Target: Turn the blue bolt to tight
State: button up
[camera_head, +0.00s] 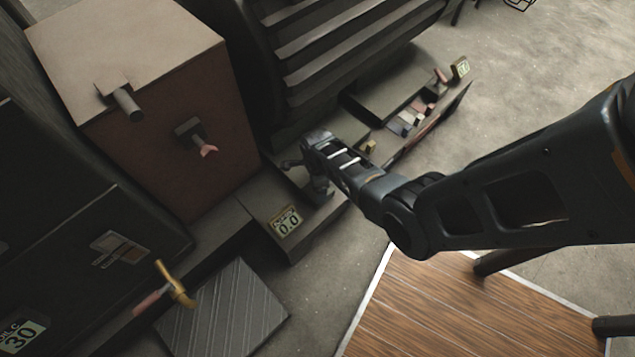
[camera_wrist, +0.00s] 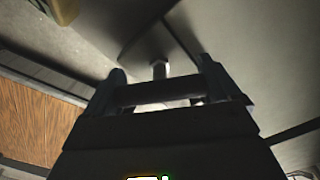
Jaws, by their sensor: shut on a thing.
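My gripper (camera_head: 304,177) is at the end of my arm, low beside the dark machine base in the head view. In the wrist view my gripper (camera_wrist: 162,72) has its two fingers on either side of a small grey upright post, which I take to be the bolt (camera_wrist: 160,70). The gripper is shut on it. No blue shows on the post, and its lower part is hidden behind the gripper. In the head view the bolt is hidden by the gripper and arm, and how far it is turned cannot be told.
A yellow label reading 0.0 (camera_head: 286,221) is on the base close to my gripper. A brown box (camera_head: 170,130) with protruding handles stands left. A tray with small blocks (camera_head: 405,122) lies behind. A wooden panel (camera_head: 440,305) is in front. Open floor (camera_head: 540,85) is at right.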

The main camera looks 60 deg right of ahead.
jog(key=o, duration=0.8)
jog(key=shift+c, duration=0.2)
notch_tip(320, 180, up, 8)
jog(key=p, duration=0.3)
jog(key=shift+f+p, duration=0.1)
jog(key=shift+p, duration=0.25)
